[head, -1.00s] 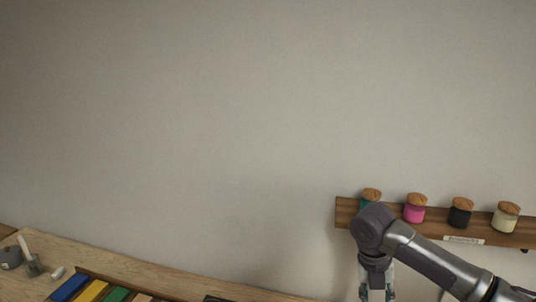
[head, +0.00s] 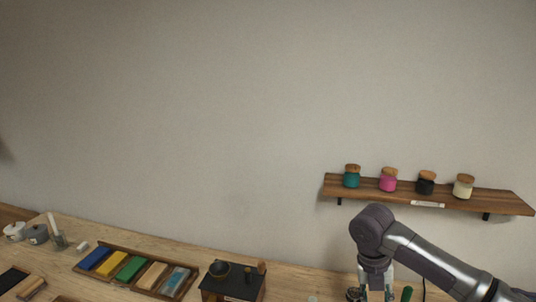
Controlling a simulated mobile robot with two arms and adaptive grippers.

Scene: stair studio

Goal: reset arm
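My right arm (head: 430,262) comes in from the right in the head view, bent at a grey joint, with its end pointing down at the bottom edge. My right gripper (head: 376,293) shows only in part at the bottom of the picture, over the workbench. Its fingertips are cut off by the picture edge, so its opening cannot be made out. My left arm and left gripper are not in the picture.
The wooden workbench (head: 150,241) holds a tray (head: 109,277) of coloured blocks, a dark box (head: 232,288) with a small black bowl (head: 219,269), and small pots at the left. A wall shelf (head: 470,200) with corked jars hangs above the arm. The wall is bare elsewhere.

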